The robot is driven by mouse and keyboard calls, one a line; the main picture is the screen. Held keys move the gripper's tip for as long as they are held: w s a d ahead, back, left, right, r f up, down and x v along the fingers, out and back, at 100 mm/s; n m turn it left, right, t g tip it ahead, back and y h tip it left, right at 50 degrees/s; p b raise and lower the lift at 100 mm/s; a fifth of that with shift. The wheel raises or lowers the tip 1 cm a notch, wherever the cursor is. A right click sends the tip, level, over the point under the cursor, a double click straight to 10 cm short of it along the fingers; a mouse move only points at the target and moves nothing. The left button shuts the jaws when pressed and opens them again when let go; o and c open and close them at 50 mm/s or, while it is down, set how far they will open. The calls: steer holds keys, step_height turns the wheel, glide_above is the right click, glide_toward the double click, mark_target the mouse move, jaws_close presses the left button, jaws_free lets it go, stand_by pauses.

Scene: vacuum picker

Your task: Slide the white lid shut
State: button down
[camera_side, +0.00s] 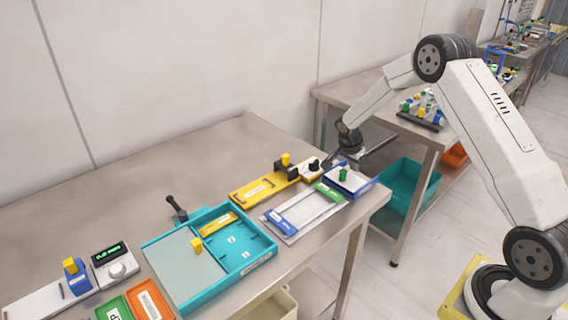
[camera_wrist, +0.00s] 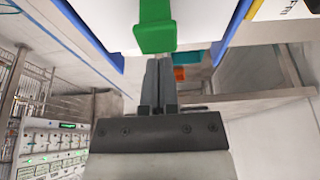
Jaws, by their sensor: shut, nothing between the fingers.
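The white lid (camera_side: 354,184) lies in a blue-edged frame (camera_side: 372,183) at the right end of the table, with a green handle (camera_side: 343,174) standing up from it. In the wrist view the white lid (camera_wrist: 195,20) fills the top, between blue side rails (camera_wrist: 232,32), with the green handle (camera_wrist: 155,36) at its middle. My gripper (camera_side: 327,164) is at the lid's far left side in the side view. In the wrist view its fingers (camera_wrist: 159,62) are shut and empty, their tips close to the green handle. I cannot tell whether they touch it.
Close by are a yellow fixture (camera_side: 265,189) with a black block and a grey plate (camera_side: 300,212) with blue and green ends. A teal tray with a sliding cover (camera_side: 186,262) stands further left. The table's edge is just right of the lid.

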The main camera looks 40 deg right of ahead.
mark_target(346, 180)
steer(key=shift+d+r, duration=0.3)
steer(key=shift+d, duration=0.05)
steer(key=v, duration=0.9)
steer(key=shift+r, duration=0.2)
steer(key=shift+a, duration=0.15)
steer(key=s+a+n+t+y, duration=0.2)
steer(key=s+a+n+y, duration=0.1)
steer(key=s+a+n, duration=1.5)
steer(key=s+a, duration=0.2)
steer(key=shift+s+a+r+t+y, duration=0.15)
steer(key=shift+a+r+t+y, duration=0.15)
steer(key=shift+a+r+y, duration=0.1)
